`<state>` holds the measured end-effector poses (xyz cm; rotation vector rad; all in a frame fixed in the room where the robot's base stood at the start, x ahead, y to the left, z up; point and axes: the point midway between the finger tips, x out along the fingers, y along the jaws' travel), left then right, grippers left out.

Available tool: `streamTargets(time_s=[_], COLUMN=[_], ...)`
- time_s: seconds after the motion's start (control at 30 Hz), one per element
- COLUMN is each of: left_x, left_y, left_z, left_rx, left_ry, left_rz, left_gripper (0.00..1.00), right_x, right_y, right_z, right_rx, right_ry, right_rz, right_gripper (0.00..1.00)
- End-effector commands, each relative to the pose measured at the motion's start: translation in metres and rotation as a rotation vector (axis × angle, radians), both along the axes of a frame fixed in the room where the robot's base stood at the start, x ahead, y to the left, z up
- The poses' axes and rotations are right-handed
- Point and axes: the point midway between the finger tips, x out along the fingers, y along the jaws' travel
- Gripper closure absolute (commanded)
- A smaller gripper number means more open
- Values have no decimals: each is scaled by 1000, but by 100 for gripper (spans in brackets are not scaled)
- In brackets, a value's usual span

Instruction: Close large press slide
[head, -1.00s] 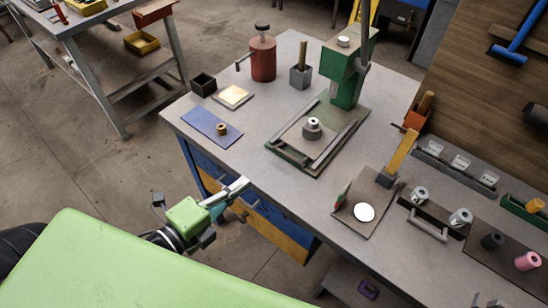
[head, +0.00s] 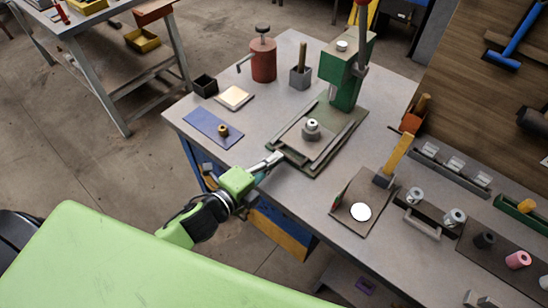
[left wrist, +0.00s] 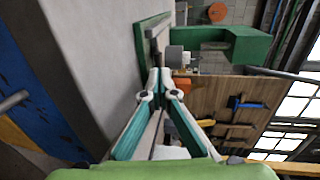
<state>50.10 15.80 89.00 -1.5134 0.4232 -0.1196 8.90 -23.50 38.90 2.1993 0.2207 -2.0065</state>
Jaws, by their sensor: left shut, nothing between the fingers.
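The large green press (head: 346,72) stands on the workbench, its upright at the back of a dark green base plate (head: 325,163). Its grey slide (head: 291,136) lies on the base between rails, drawn out in front of the press head. A grey round metal piece (head: 311,130) sits on the slide. My left gripper (head: 277,158) is shut and empty, with its fingertips at the front left end of the slide; I cannot tell whether they touch. In the left wrist view the closed fingers (left wrist: 154,84) point toward the green press (left wrist: 245,46). My right gripper is not in view.
A blue mat (head: 213,129) with a small brass piece lies left of the press. A red can (head: 263,60) and a grey holder (head: 300,77) stand behind. A plate with a white disc (head: 361,212) lies to the right. Bare benchtop lies in between.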

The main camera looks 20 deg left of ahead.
Motion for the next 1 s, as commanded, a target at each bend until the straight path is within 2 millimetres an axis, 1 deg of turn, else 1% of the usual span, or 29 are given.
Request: streamTargets(time_s=[0.33, 0.43, 0.57, 0.7, 0.8, 0.9, 1.0], left_x=[1, 7, 28, 56, 73, 84, 89], left_y=[0, -2, -10, -20, -26, -30, -32], left_z=[0, 0, 2, 2, 1, 1, 0], left_rx=[-1, -1, -3, -2, -2, -1, 0], left_ry=[0, -1, -4, -3, -3, -2, 0], left_rz=[0, 1, 1, 1, 1, 1, 0], left_gripper=[100, 100, 100, 100, 100, 100, 100], right_x=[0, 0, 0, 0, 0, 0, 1], right_y=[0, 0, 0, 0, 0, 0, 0], right_z=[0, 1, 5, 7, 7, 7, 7], right_rx=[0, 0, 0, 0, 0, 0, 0], right_ry=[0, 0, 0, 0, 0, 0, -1], right_rz=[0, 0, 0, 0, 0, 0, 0], right_gripper=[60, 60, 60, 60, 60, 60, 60])
